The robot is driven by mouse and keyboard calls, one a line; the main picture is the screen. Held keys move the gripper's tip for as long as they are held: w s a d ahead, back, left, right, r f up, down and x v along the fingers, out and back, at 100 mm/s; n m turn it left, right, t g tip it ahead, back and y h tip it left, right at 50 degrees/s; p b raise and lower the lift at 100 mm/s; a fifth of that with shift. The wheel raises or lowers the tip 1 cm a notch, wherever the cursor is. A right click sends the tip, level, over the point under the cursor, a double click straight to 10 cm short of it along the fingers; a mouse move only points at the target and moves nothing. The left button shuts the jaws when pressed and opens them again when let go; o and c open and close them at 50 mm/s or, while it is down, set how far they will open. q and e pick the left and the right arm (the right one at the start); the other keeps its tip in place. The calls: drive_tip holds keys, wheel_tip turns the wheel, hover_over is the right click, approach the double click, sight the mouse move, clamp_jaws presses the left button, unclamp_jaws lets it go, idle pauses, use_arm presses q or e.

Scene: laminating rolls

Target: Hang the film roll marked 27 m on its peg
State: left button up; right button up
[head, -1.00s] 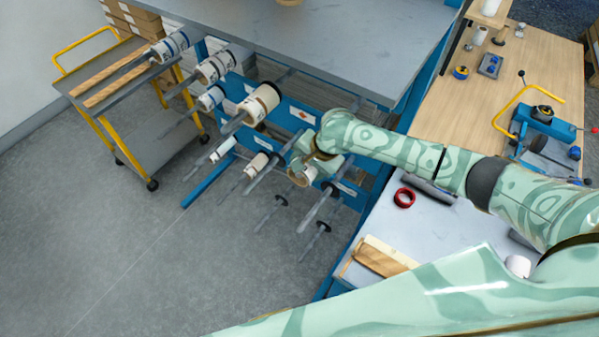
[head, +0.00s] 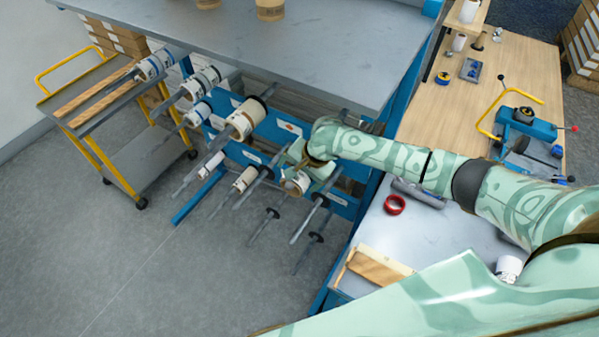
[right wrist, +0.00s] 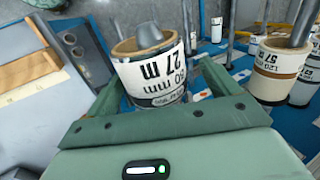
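The film roll marked 27 m is white with a tan core and dark print. It shows large and upside down in the right wrist view (right wrist: 152,78), between the fingers of my right gripper (right wrist: 155,100). In the head view the roll (head: 296,182) is at the rack front, beside my right gripper (head: 299,166). The gripper appears shut on it. A rounded grey rod end (right wrist: 148,36) shows at the roll's open core; I cannot tell how far the roll sits around it. Grey pegs (head: 309,217) with black discs stick out close by. My left gripper is not in view.
Other rolls hang on pegs to the left, including a large one (head: 245,119) and a small one (head: 245,179). A roll marked 57 m (right wrist: 277,72) is close on the right in the wrist view. A yellow-framed cart (head: 125,150) stands left. Red tape (head: 395,204) lies on the side bench.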

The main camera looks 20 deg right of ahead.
drive_tip(key=shift+r, duration=0.1)
drive_tip(key=shift+s+d+r, duration=0.1)
drive_tip(key=shift+r, duration=0.25)
drive_tip(key=p+v, duration=0.1)
drive_tip(key=v, duration=0.2)
drive_tip(key=shift+r, duration=0.15)
drive_tip(key=s+d, duration=0.7)
drive_tip(key=s, duration=0.3)
drive_tip(key=shift+d+r, duration=0.3)
